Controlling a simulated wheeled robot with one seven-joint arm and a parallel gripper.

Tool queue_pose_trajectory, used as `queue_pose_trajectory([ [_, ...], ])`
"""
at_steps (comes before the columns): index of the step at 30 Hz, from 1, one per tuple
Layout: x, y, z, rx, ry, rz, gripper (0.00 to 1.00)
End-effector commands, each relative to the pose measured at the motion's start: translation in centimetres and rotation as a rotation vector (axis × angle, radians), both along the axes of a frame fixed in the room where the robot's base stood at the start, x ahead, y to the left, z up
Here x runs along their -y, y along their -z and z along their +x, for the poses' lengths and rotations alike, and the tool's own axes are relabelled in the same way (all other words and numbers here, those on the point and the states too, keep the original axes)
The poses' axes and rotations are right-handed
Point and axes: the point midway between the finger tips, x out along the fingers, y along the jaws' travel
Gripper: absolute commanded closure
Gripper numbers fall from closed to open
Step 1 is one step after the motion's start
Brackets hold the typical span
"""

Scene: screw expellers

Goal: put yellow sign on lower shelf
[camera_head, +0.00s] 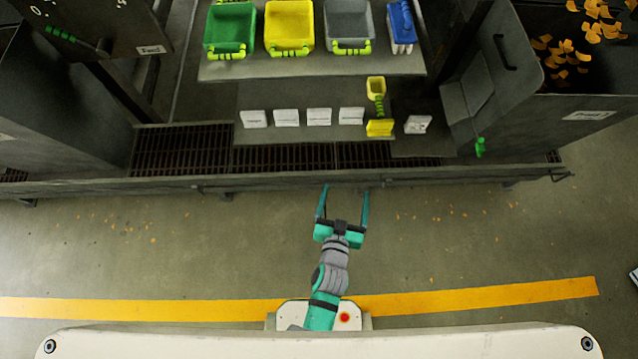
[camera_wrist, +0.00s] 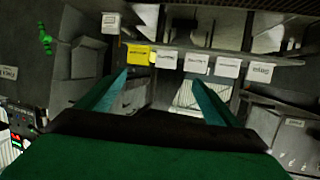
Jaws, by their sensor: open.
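The yellow sign (camera_head: 380,127) stands near the front edge of the lower shelf (camera_head: 300,138), right of a row of several white signs and just in front of a yellow scoop (camera_head: 376,88). It also shows in the wrist view (camera_wrist: 138,54), left of center beyond the fingers. My gripper (camera_head: 343,192) is open and empty, in front of the rack and below the sign in the head view. It is apart from the sign. In the wrist view my gripper (camera_wrist: 160,76) shows two spread teal fingers with nothing between them.
The upper shelf (camera_head: 300,70) holds a green bin (camera_head: 230,28), a yellow bin (camera_head: 289,26), a grey bin (camera_head: 349,25) and a blue item (camera_head: 401,26). A white sign (camera_head: 418,124) stands right of the yellow one. A dark rail (camera_head: 270,183) crosses in front.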

Motion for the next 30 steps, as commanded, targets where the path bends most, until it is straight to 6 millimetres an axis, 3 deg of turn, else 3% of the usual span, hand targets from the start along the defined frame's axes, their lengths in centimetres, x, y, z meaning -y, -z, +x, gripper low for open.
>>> queue_pose_trajectory([
  [1, -1.2, -0.5, -2.2, -0.003, -0.013, -0.001, 0.15],
  [6, -3.8, -3.6, -8.1, 0.010, -0.053, -0.007, 0.15],
  [15, -6.7, -10.9, -16.3, 0.041, -0.154, -0.017, 0.15],
  [22, -7.7, -14.6, -18.8, 0.061, -0.208, -0.018, 0.15],
  [30, -7.8, -15.1, -19.0, 0.064, -0.215, -0.017, 0.15],
])
